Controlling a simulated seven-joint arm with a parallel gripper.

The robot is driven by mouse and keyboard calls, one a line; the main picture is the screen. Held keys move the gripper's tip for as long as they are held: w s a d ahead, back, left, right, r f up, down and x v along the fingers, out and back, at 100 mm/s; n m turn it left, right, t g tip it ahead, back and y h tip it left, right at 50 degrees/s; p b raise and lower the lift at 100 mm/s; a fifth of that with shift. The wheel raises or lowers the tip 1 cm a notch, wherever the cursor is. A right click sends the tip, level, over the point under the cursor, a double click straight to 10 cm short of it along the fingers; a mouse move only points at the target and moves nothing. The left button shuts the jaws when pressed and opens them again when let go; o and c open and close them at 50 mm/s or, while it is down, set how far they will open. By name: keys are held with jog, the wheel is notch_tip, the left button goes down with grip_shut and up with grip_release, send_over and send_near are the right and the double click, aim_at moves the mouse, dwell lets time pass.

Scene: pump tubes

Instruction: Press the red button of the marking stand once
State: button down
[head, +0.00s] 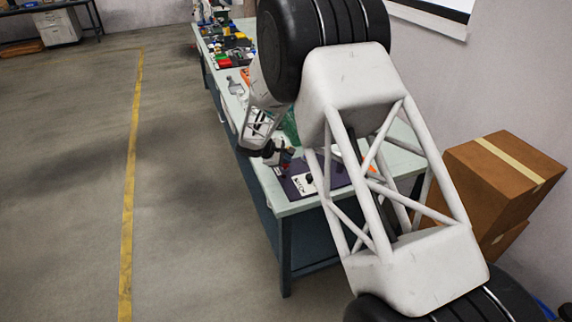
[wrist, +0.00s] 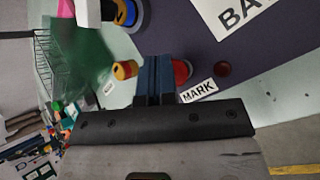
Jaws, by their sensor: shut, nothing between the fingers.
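In the wrist view, my gripper (wrist: 154,60) is shut and empty, its dark blue fingers side by side. A red domed button (wrist: 183,72) shows just right of the fingers, partly hidden behind them. A white label reading MARK (wrist: 197,91) lies beside it, on the edge of a dark purple panel (wrist: 180,30). Whether the fingertips touch the button cannot be told. In the head view, my gripper (head: 272,152) is over the near left part of the table, beside the purple panel (head: 335,178); the button cannot be made out there.
A yellow-and-red piece (wrist: 125,70) is left of the fingers, near a blue round part (wrist: 126,12) and a green translucent item (wrist: 80,50). Cardboard boxes (head: 500,180) stand right of the table (head: 300,205).

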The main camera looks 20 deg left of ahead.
aim_at(286, 165)
jog(key=shift+r, duration=0.2)
dwell(0.3)
jog(key=shift+r, duration=2.9)
jog(key=shift+d, duration=0.1)
